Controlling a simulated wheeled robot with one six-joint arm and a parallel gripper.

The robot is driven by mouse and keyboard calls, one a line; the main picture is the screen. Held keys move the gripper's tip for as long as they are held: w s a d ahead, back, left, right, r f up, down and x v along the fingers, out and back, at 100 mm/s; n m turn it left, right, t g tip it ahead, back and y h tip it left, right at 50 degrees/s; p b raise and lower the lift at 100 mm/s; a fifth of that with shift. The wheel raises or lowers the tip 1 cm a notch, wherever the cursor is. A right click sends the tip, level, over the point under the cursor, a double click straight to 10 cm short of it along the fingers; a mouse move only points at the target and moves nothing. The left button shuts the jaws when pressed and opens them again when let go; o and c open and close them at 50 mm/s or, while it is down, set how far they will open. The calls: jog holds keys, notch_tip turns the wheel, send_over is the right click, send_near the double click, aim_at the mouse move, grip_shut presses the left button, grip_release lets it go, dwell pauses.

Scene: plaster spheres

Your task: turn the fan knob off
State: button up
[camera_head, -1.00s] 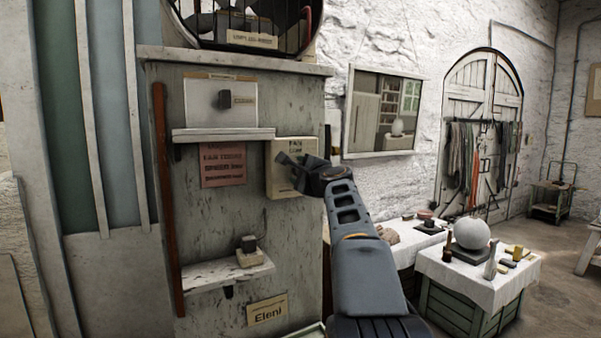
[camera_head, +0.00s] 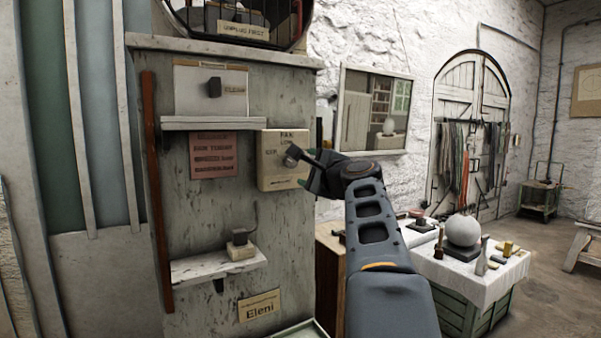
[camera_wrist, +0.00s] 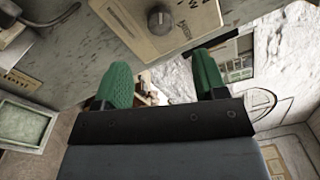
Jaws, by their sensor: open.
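The cream fan box (camera_head: 270,178) is fixed to the right side of the grey cabinet front, with "FAN" and "LOW" lettered on it. Its dark round knob (camera_head: 291,155) sticks out from the face. The knob also shows in the wrist view (camera_wrist: 160,19), at the top, on the tilted box face (camera_wrist: 196,20). My gripper (camera_head: 309,172) is just right of the box. In the wrist view, the green fingers of my gripper (camera_wrist: 164,78) are spread with nothing between them, and the knob lies beyond them, apart. The knob's exact pointer setting is too small to read.
A lower shelf (camera_head: 205,267) holds a small switch block (camera_head: 240,248). A mirror (camera_head: 374,108) hangs behind my arm.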

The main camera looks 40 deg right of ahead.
jog(key=shift+s+a+f+b, duration=0.1)
jog(key=shift+s+a+b, duration=0.05)
jog(key=shift+s, duration=0.75)
jog(key=shift+s+a+b, duration=0.15)
jog(key=shift+s, duration=0.75)
jog(key=a+f+n+g+y, duration=0.3)
jog(key=f+n+g, duration=0.5)
jog(key=f, duration=1.1)
jog(key=s+a+f+n+g+p, duration=0.1)
jog(key=s+a+f+n+g, duration=0.1)
jog(key=s+a+f+n, duration=0.2)
jog(key=s+a+f+n+g+p, duration=0.2)
jog(key=s+a+f+n, duration=0.1)
jog(key=a+f+n, duration=0.3)
jog(key=s+a+f+n+g+p, duration=0.1)
jog(key=s+a+f+n, duration=0.3)
jog(key=a+f, duration=0.4)
jog(key=a+n+g, duration=0.1)
jog(key=a, duration=0.2)
jog(key=shift+s+n+g, duration=0.3)
jog(key=shift+n, duration=0.1)
jog(key=shift+a+r, duration=0.1)
jog(key=shift+a, duration=0.35)
jog(key=shift+c, duration=0.2)
